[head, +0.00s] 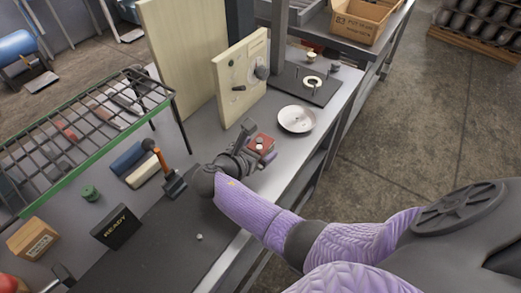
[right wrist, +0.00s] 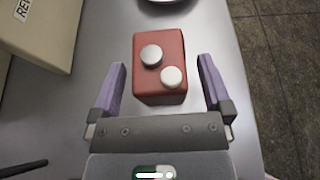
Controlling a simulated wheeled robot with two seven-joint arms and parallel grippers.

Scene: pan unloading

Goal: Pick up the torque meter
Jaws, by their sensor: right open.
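A red block-shaped device with a grey knob and a white knob on top, which looks like the torque meter (head: 262,142), sits on the grey bench. In the right wrist view the torque meter (right wrist: 158,91) lies between the two purple fingers, with a gap on each side. My right gripper (head: 257,144) is open around it and holds nothing; it also shows in the right wrist view (right wrist: 162,75). The near end of the device is close to the gripper's palm. My left gripper is not in view.
A cream panel with a dial (head: 240,75) stands upright behind. A hammer (head: 168,176), a black READY box (head: 117,228) and a wire rack (head: 80,130) are to the left. The bench edge is close on the right.

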